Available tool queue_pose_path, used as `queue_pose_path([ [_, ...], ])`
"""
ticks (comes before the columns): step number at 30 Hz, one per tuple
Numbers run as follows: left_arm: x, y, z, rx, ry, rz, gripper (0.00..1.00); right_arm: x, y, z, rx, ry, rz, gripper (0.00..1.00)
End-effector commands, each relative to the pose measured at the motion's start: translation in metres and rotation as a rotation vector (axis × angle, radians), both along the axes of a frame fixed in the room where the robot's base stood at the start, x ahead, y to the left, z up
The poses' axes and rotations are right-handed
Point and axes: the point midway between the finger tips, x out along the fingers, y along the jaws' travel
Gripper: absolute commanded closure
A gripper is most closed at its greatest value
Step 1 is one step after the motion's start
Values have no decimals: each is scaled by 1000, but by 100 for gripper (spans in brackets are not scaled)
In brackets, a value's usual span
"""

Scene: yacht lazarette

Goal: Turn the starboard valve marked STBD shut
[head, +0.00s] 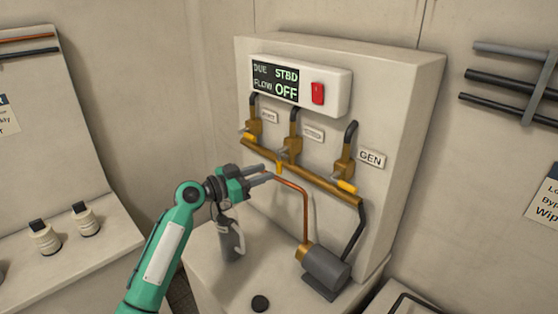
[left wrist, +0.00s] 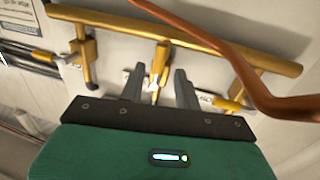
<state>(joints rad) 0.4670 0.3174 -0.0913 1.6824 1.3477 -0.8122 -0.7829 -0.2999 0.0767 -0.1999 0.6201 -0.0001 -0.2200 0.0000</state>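Three brass valves stand in a row on the panel. The right one (head: 345,165) has a plate marked GEN. The middle valve (head: 292,148) and left valve (head: 253,128) have small plates whose words I cannot read, so I cannot tell by label which is STBD. The middle valve's yellow handle (head: 279,168) points down; the right one's yellow handle (head: 346,187) lies crosswise. My left gripper (head: 268,174) is open and empty in front of the middle valve. In the left wrist view the middle valve (left wrist: 160,62) shows beyond and between its fingers (left wrist: 160,86). My right gripper is not in view.
The display (head: 276,81) reads DUE STBD, FLOW OFF, beside a red switch (head: 318,93). A brass manifold pipe (head: 320,186) runs below the valves. A copper pipe (head: 304,210) leads down to a grey pump (head: 325,268), close to my left gripper.

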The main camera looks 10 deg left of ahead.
Motion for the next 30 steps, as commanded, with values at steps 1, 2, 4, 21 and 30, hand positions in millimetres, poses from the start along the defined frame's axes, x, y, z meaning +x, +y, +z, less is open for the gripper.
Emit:
queue_pose_path([
  [1, 8, -9, 6, -4, 1, -2, 67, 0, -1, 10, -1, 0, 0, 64],
  [2, 12, -13, 6, -4, 1, -1, 67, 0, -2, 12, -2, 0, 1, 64],
  [4, 22, -22, 4, -3, 1, -1, 67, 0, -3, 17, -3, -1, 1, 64],
  [21, 44, -45, 0, 1, 0, 0, 67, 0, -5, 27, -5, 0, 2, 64],
  [30, 44, -44, 0, 1, 0, 0, 100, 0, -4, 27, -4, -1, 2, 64],
])
